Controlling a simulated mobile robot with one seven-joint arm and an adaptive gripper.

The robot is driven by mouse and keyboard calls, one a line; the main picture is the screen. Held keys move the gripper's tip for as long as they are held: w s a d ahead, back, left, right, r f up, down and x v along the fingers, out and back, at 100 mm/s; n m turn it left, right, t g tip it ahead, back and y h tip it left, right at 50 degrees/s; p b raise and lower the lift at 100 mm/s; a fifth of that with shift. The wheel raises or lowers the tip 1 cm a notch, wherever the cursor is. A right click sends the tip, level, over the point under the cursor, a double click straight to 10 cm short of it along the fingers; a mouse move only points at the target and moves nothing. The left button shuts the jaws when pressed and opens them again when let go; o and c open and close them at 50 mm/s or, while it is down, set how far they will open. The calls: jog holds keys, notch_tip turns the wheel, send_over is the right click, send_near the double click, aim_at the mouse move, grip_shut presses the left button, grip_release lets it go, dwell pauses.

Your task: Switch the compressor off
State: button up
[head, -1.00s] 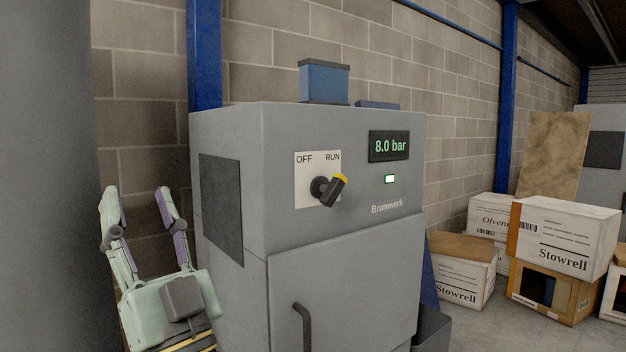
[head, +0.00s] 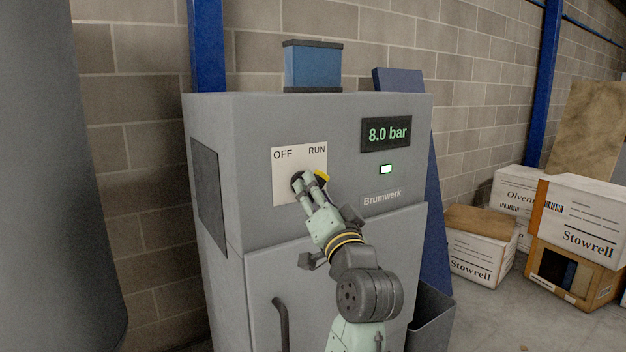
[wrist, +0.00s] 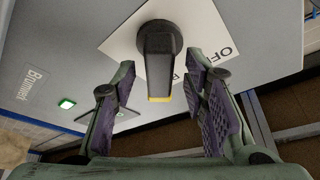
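The compressor (head: 330,235) is a grey cabinet with a white switch plate (head: 287,163) marked OFF at left and RUN at right. Its black rotary handle has a yellow tip (head: 322,175) turned toward RUN; my fingers partly cover the handle in the head view. The green display (head: 387,134) reads 8.0 bar and a small indicator (head: 386,169) is lit. My gripper (head: 306,180) is at the handle. In the wrist view the handle (wrist: 157,58) lies between my two open fingers, with a visible gap on each side.
A curved door handle (head: 281,322) stands out from the cabinet's lower front. A dark bin (head: 432,318) stands at its right side. Cardboard boxes (head: 580,220) are stacked farther right, with bare floor in front. A brick wall is behind.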

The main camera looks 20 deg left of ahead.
jog(key=shift+x, duration=1.15)
jog(key=shift+c, duration=0.6)
grip_shut()
